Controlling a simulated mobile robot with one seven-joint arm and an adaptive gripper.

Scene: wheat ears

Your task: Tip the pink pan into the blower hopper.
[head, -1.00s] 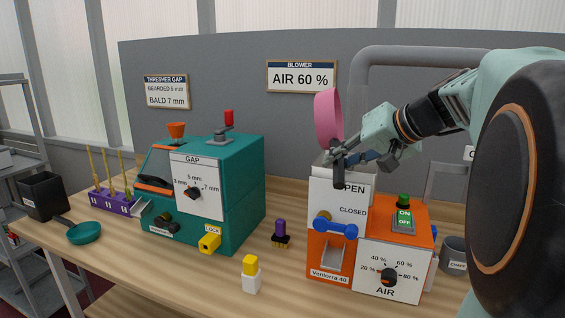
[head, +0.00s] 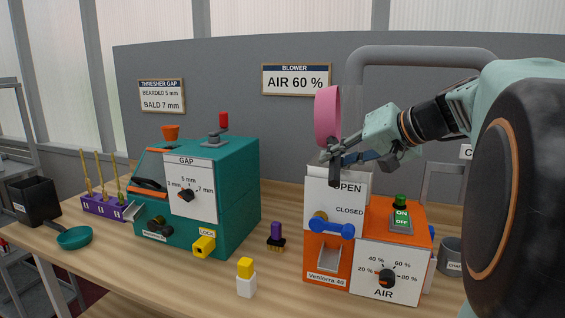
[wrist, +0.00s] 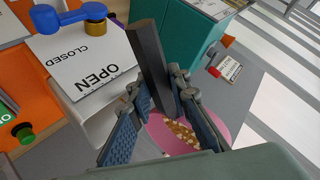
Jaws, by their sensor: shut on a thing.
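The pink pan (head: 327,116) stands nearly on edge above the top of the orange and white blower (head: 328,270). My gripper (head: 340,160) is shut on the pan's dark handle (wrist: 149,50). The pan (wrist: 215,137) also shows beyond my fingers in the wrist view, with yellow-brown and pale grains (wrist: 178,131) against its inside. The blower's white upper part (head: 318,180), marked OPEN and CLOSED, is directly below the pan and gripper. Its hopper opening is mostly hidden. The blue lever (head: 335,229) is beside the orange body, below the CLOSED mark.
The blower's AIR dial (head: 386,278) and green ON/OFF switch (head: 401,214) are to the right. A grey cup (head: 450,256) stands beyond them. The teal thresher (head: 225,190) is left, with a purple-handled brush (head: 276,238) and a yellow-capped bottle (head: 246,279) between.

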